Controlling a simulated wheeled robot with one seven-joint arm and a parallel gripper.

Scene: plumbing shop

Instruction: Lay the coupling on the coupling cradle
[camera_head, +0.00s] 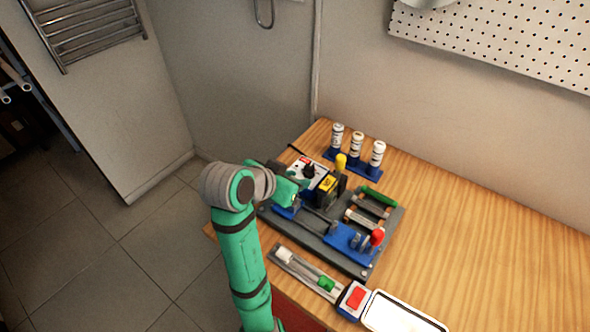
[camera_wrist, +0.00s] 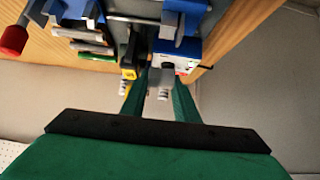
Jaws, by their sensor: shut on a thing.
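My gripper (camera_head: 294,195) is over the left part of the fixture board. In the wrist view its two green fingers (camera_wrist: 157,78) are closed around a small grey piece (camera_wrist: 166,72), which looks to be the coupling. The head view does not show this piece clearly, as the gripper covers it. I cannot tell for sure which part is the coupling cradle. A slotted rack (camera_head: 372,207) with a green bar and a pale bar is at the board's right. Blue blocks (camera_head: 343,238) sit at its front right.
A red knob (camera_head: 377,237) stands at the right. White bottles (camera_head: 357,143) stand behind. A long tray (camera_head: 300,271) lies in front. The bench's right side is clear.

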